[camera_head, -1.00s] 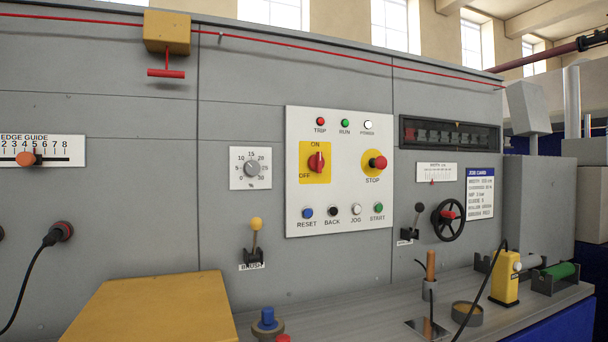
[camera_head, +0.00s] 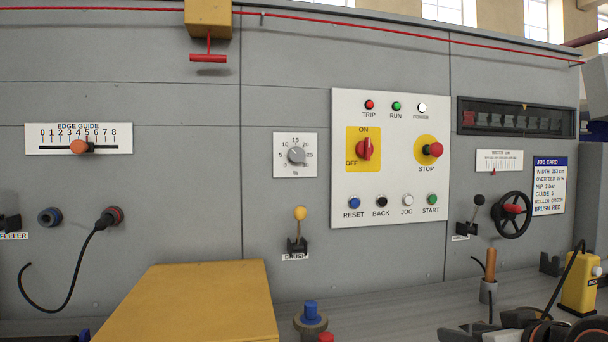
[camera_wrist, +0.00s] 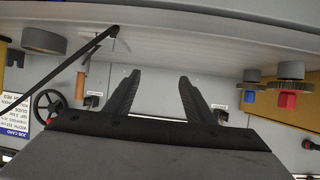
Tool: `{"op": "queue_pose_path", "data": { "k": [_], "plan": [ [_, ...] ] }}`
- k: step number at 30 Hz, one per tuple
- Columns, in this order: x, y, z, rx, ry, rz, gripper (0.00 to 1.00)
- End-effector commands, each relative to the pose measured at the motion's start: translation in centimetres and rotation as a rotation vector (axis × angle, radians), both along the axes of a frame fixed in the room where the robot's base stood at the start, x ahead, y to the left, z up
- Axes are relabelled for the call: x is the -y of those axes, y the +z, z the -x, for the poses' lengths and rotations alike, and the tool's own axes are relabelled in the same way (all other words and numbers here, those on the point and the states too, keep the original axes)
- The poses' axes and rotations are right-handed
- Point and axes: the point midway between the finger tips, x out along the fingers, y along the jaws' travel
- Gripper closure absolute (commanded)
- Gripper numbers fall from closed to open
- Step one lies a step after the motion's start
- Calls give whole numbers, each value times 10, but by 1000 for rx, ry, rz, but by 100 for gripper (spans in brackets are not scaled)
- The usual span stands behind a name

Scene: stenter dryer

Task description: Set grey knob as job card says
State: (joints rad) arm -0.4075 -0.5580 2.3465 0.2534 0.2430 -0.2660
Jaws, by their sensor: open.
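The grey knob (camera_head: 296,155) sits on a white square dial plate (camera_head: 283,172) on the grey machine wall in the head view. Its scale runs from 0 to 30 with a % sign below; the pointer is too small to read surely. The job card (camera_head: 549,186) is at the right, with lines for width, overfeed in %, nip, guide, roller and brush; the overfeed figure is blurred. It also shows upside down in the wrist view (camera_wrist: 14,115). My gripper (camera_wrist: 158,78) is open and empty in the wrist view, away from the knob, which I cannot see there.
A white panel (camera_head: 391,218) with a red switch, stop button and small buttons is right of the knob. The brush lever (camera_head: 299,230) stands below it. A handwheel (camera_head: 512,215) is at the right.

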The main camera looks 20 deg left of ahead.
Motion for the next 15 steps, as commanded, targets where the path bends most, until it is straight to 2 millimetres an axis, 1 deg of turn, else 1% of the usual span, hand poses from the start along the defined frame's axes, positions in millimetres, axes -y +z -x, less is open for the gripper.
{"op": "queue_pose_path", "data": {
  "k": [1, 3, 7, 9, 11, 15],
  "plan": [
    [-20, 13, -6, 44, 30, -19, 50],
    [-45, 34, -14, 109, 61, -47, 50],
    [-88, 71, -22, 228, 108, -101, 50],
    [-111, 90, -25, 290, 126, -132, 50],
    [-130, 106, -25, 340, 138, -157, 50],
    [-171, 142, -22, 451, 153, -220, 50]
  ]
}}
